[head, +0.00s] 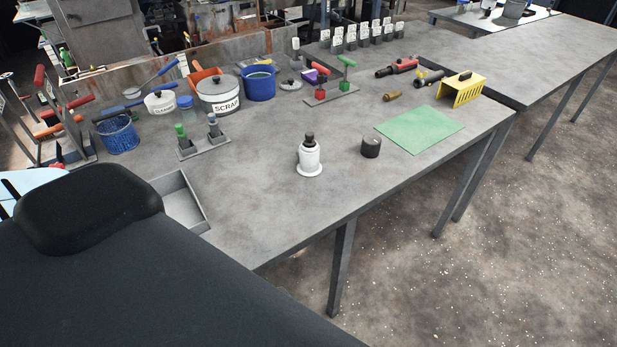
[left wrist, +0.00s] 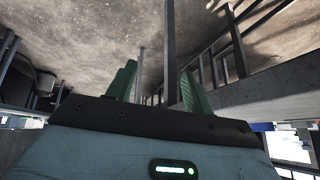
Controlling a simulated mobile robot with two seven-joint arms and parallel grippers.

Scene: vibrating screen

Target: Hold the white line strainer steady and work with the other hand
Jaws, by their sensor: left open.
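The white line strainer (head: 309,158) stands upright on the grey workbench (head: 265,190), near its front edge. It has a white body on a round white base and a dark top. A short dark cylinder (head: 371,147) stands to its right, apart from it. My left gripper (left wrist: 158,85) shows only in the left wrist view. Its two green fingers are apart, with nothing between them, and the floor and metal legs lie beyond. Neither gripper shows in the head view, where a black part of my own body fills the lower left.
A green mat (head: 420,129) and a yellow slotted holder (head: 463,90) lie at the right. A scrap pot (head: 219,97), blue bucket (head: 259,84), blue basket (head: 118,135) and tool stands line the back left. A shallow grey tray (head: 197,204) sits at the front left. Bench around the strainer is clear.

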